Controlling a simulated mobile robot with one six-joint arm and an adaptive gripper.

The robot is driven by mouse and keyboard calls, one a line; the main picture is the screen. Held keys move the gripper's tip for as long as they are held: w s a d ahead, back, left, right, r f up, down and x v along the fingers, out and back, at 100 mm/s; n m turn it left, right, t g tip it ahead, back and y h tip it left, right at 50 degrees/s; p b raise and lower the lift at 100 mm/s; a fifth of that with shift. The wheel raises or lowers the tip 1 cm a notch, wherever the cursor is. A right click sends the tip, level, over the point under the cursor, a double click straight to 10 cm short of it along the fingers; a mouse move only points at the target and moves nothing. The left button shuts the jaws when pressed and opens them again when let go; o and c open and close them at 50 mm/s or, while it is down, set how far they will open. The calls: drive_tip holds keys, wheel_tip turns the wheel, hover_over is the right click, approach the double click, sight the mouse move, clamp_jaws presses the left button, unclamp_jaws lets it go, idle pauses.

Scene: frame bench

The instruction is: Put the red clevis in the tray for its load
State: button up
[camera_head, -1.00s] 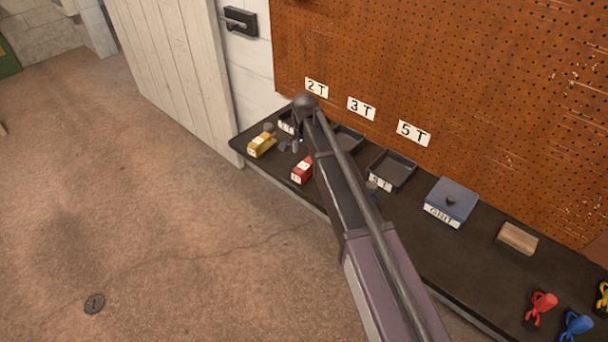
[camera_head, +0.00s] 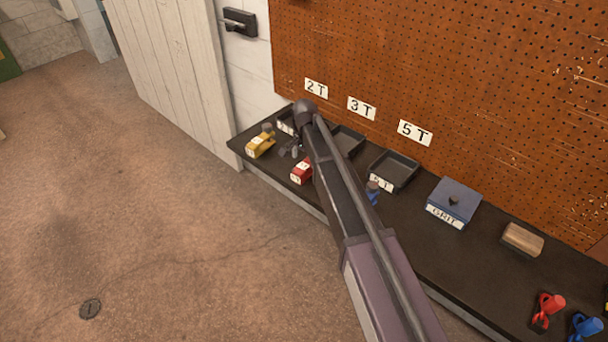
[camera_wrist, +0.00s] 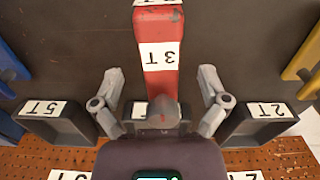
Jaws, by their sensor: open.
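The red clevis (camera_head: 302,170) lies on the dark bench near its front edge, partly hidden by my arm. In the wrist view the red clevis (camera_wrist: 160,70) carries a white 3 T label, seen upside down. My gripper (camera_wrist: 160,84) is open, one finger on each side of the clevis, with visible gaps; it also shows in the head view (camera_head: 292,147), partly hidden. The 3 T tray (camera_head: 350,138) is at the back under the 3 T sign (camera_head: 361,108), partly behind my arm. The 2 T tray (camera_head: 285,127) and 5 T tray (camera_head: 394,168) flank it.
A yellow clevis (camera_head: 261,144) lies left of the red one; a blue one (camera_head: 373,196) lies right, mostly behind my arm. A blue GRIT box (camera_head: 455,198), a wood-topped block (camera_head: 523,239) and coloured tools (camera_head: 546,307) stand farther right. A pegboard (camera_head: 450,70) rises behind.

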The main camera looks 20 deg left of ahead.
drive_tip(key=shift+f+b, duration=1.05)
drive_tip(key=shift+f, duration=0.3)
clamp_jaws()
drive_tip(key=shift+r, duration=0.15)
wheel_tip(320, 180, up, 4)
drive_tip(key=p, duration=0.4)
drive_tip(key=shift+f, duration=0.2)
drive_tip(key=s+d+r+p, duration=0.1)
drive_tip(key=s+d, duration=0.7)
drive_tip(key=s, duration=0.5)
drive_tip(key=shift+s, duration=0.35)
drive_tip(key=shift+d+r, duration=0.1)
